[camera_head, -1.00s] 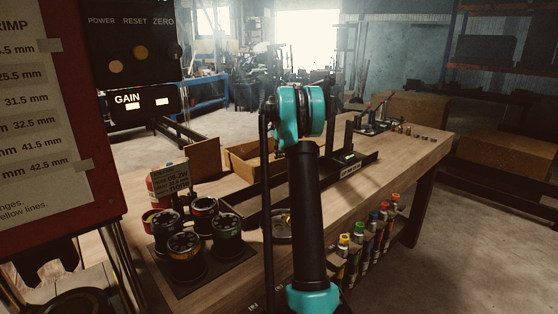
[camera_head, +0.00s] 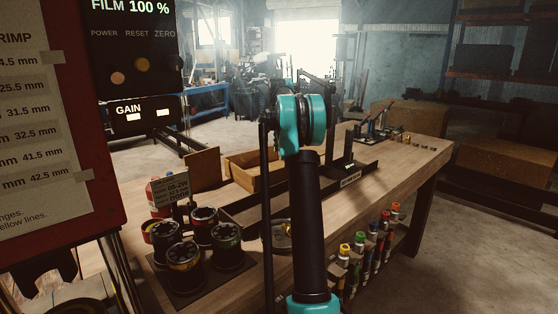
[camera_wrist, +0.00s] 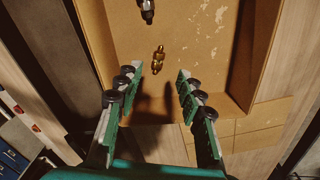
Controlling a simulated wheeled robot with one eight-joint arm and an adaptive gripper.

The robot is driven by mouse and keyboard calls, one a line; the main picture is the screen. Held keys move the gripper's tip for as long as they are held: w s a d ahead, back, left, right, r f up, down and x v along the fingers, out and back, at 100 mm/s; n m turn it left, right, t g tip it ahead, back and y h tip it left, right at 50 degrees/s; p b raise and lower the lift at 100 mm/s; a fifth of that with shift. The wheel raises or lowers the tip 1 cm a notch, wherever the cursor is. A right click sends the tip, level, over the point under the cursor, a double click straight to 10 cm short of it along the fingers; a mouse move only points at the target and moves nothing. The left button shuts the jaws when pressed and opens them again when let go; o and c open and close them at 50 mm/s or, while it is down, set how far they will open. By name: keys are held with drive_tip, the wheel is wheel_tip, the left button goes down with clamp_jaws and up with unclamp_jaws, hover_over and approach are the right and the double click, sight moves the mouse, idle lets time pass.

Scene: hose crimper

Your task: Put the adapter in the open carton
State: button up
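The open carton (camera_head: 237,175) is a brown box on the workbench in the head view, partly behind my arm. Its wall (camera_wrist: 97,42) and floor fill much of the wrist view. A small brass fitting, which looks like the adapter (camera_wrist: 158,59), is inside the carton's outline, just beyond my fingertips. I cannot tell whether it rests on the floor. A dark metal fitting (camera_wrist: 147,10) is farther in, cut by the top edge. My gripper (camera_wrist: 158,74) is open above the carton's near end, with nothing between its fingers. The head view does not show the gripper clearly.
Several dark reels (camera_head: 184,254) and a label card (camera_head: 171,190) stand left of the carton. A dark rail with a stand (camera_head: 342,150) is to its right. Coloured bottles (camera_head: 360,237) line the bench front.

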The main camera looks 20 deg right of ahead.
drive_tip(key=shift+r, duration=1.25)
